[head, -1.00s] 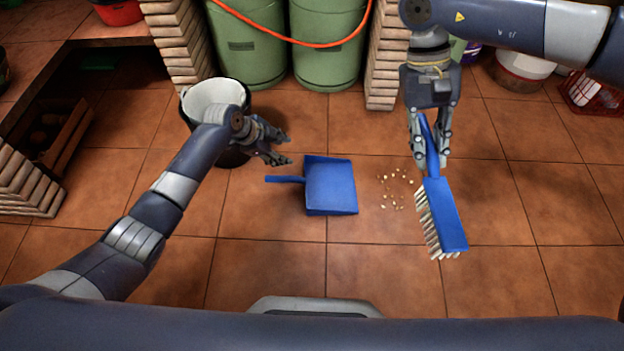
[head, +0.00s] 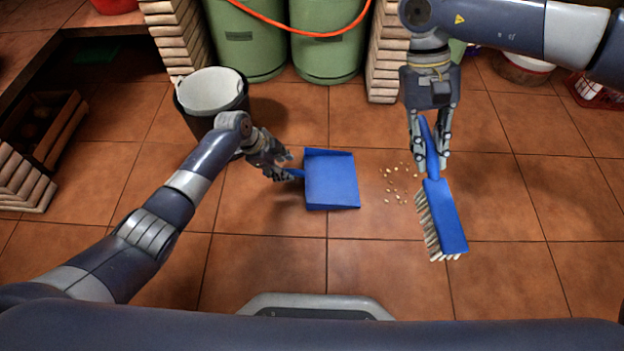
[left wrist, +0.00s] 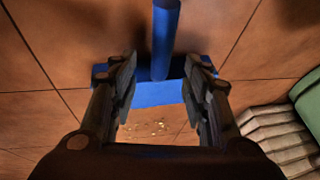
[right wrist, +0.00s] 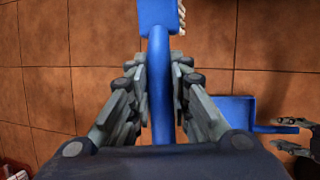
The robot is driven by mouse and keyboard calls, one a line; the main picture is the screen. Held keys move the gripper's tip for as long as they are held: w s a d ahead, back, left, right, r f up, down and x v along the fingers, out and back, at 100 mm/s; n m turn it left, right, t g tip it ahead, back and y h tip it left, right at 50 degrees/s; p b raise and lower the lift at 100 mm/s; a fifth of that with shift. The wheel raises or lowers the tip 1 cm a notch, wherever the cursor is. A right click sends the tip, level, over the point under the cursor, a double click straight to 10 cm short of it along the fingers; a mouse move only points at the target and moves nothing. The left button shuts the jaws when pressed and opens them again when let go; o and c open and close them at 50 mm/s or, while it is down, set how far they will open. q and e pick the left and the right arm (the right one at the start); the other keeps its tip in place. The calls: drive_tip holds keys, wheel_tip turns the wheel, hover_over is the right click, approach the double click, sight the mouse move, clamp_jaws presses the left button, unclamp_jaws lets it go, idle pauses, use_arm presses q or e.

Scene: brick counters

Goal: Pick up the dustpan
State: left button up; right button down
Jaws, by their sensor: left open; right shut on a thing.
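The blue dustpan (head: 332,182) lies on the tiled floor in the middle of the head view, its handle pointing left. My left gripper (head: 287,168) is open at the handle's left end. In the left wrist view the handle (left wrist: 165,40) shows between and beyond the open fingers (left wrist: 165,85), with the pan's blue edge behind. My right gripper (head: 431,150) is shut on the handle of a blue brush (head: 446,215) with pale bristles, held to the right of the dustpan. The right wrist view shows the brush handle (right wrist: 160,80) between the fingers.
Small pale crumbs (head: 402,180) lie on the floor between dustpan and brush. A black bucket with white inside (head: 212,92) stands behind my left gripper. Green gas cylinders (head: 325,55) and brick pillars (head: 384,60) stand at the back. The front floor is clear.

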sight(287, 170)
use_arm(q)
drive_tip(key=b+x, duration=0.4)
drive_tip(key=shift+a+f, duration=0.15)
drive_tip(key=shift+a, duration=0.05)
drive_tip(key=shift+w+d+f+b, duration=0.1)
drive_tip(key=shift+d+f+b, duration=0.15)
drive_tip(key=shift+f+b, duration=0.3)
drive_tip(key=shift+r, duration=0.15)
